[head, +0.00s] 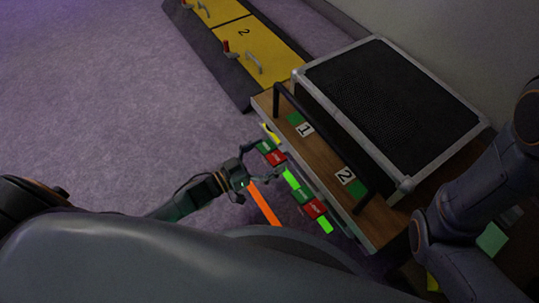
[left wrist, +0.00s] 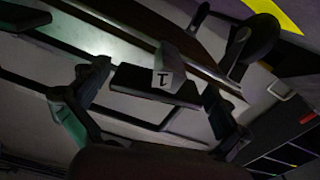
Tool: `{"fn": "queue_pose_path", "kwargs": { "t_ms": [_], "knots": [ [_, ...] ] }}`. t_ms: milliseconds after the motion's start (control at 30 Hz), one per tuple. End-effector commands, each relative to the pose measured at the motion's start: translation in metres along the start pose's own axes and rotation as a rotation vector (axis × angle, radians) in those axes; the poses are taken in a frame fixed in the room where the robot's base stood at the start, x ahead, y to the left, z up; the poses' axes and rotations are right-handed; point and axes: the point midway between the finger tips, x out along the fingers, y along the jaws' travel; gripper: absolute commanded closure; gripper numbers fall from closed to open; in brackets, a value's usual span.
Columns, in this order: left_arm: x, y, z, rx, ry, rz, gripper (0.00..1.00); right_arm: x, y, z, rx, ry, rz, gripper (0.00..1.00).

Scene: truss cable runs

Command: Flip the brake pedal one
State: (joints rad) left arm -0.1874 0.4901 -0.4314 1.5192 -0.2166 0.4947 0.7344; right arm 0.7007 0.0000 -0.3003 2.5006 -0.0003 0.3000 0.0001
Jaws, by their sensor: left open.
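The brake pedal one shows in the left wrist view as a dark flat pedal (left wrist: 150,84) with a white "1" tag on it. My left gripper (left wrist: 155,98) is open, with one finger on each side of the pedal; I cannot tell whether they touch it. In the head view my left gripper (head: 262,165) is at the front side of the wooden bench (head: 330,185), beside the green and red label (head: 272,154) below number 1. The pedal itself is hard to make out there. My right gripper is out of view; only my right arm shows.
A second green and red label (head: 312,204) sits lower along the bench front, below number 2. A black rail (head: 320,135) runs along the bench top in front of a black case (head: 395,95). Yellow panels (head: 265,55) stand behind. Grey floor on the left is clear.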

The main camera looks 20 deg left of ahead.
Motion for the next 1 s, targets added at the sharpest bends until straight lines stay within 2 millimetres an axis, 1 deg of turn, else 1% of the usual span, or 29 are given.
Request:
{"fn": "queue_pose_path", "kwargs": {
  "t_ms": [167,200,267,300,367,400,533,600,667,800,900,1000],
  "knots": [
    [0.000,0.000,0.000,0.000,0.000,0.000,0.00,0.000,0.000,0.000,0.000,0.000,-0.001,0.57],
    [0.000,0.000,0.000,0.000,0.000,0.000,0.02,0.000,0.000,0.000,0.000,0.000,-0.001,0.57],
    [0.000,0.000,0.000,0.000,0.000,0.000,0.14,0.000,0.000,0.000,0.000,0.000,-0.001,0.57],
    [0.000,0.000,0.000,0.000,0.000,0.000,0.22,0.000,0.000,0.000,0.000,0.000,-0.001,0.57],
    [0.000,0.000,0.000,0.000,0.000,0.000,0.35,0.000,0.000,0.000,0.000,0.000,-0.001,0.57],
    [0.000,0.000,0.000,0.000,0.000,0.000,0.43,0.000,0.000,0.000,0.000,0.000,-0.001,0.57],
    [0.000,0.000,-0.001,0.007,0.000,0.000,0.43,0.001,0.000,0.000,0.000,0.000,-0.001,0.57],
    [0.000,0.000,-0.002,0.038,0.000,-0.001,0.43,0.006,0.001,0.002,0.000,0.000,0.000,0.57],
    [0.000,0.001,-0.004,0.088,0.000,-0.001,0.43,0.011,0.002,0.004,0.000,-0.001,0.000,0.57],
    [0.000,0.001,-0.004,0.241,0.000,-0.001,0.43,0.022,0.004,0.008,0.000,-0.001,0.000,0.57],
    [0.000,0.000,-0.003,0.332,-0.001,-0.002,0.43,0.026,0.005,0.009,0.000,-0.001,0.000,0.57],
    [0.000,0.001,-0.001,0.386,0.000,-0.001,0.43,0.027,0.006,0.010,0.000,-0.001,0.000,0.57]
  ]
}}
